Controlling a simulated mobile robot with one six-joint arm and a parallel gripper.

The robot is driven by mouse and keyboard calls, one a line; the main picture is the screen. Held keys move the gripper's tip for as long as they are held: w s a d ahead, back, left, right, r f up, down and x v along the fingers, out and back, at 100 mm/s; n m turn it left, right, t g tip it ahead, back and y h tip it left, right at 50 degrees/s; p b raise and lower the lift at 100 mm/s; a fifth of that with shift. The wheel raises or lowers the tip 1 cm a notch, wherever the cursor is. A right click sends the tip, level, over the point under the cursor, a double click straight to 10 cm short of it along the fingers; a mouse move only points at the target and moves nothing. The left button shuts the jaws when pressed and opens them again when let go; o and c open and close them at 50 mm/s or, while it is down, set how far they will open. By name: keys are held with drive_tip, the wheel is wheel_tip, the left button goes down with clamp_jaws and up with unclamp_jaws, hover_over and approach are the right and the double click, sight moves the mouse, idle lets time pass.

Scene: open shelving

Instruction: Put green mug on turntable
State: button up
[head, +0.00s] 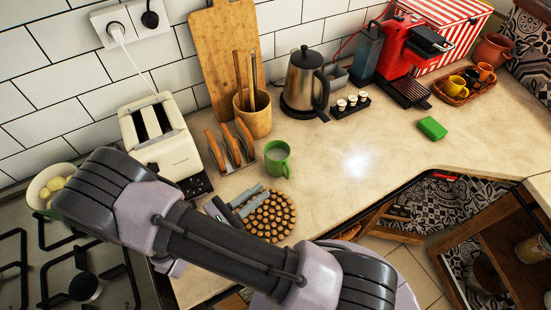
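The green mug (277,158) stands upright on the beige counter, right of the toast rack, with its handle towards the right. My gripper (258,200) shows only in part as grey pieces below the mug, apart from it. My dark arm crosses in front and hides its rear part, and its finger gap is unclear. I cannot make out a turntable for certain. A round piece covered in brown balls (270,217) lies below the mug, partly hidden by my arm.
A cream toaster (161,138), toast rack (231,150), utensil pot (252,117) and kettle (304,82) stand behind. A red coffee machine (408,52), cup tray (461,92) and green block (432,128) are at right. The counter's middle is clear. The hob (85,270) is at left.

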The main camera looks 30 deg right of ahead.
sight(280, 164)
drive_tip(key=b+x, duration=0.1)
drive_tip(key=x, duration=0.7)
drive_tip(key=shift+d+f+b, duration=0.1)
drive_tip(key=shift+d+b, duration=0.25)
drive_tip(key=shift+d, duration=0.05)
drive_tip(key=x, duration=0.1)
drive_tip(key=b+x, duration=0.1)
drive_tip(key=x, duration=0.1)
drive_tip(key=b+x, duration=0.1)
drive_tip(key=x, duration=0.1)
drive_tip(key=shift+d+f, duration=0.15)
drive_tip(key=shift+f, duration=0.1)
drive_tip(key=shift+w+d, duration=0.1)
drive_tip(key=shift+d, duration=0.15)
drive_tip(key=shift+a+r, duration=0.1)
drive_tip(key=shift+r, duration=0.05)
clamp_jaws()
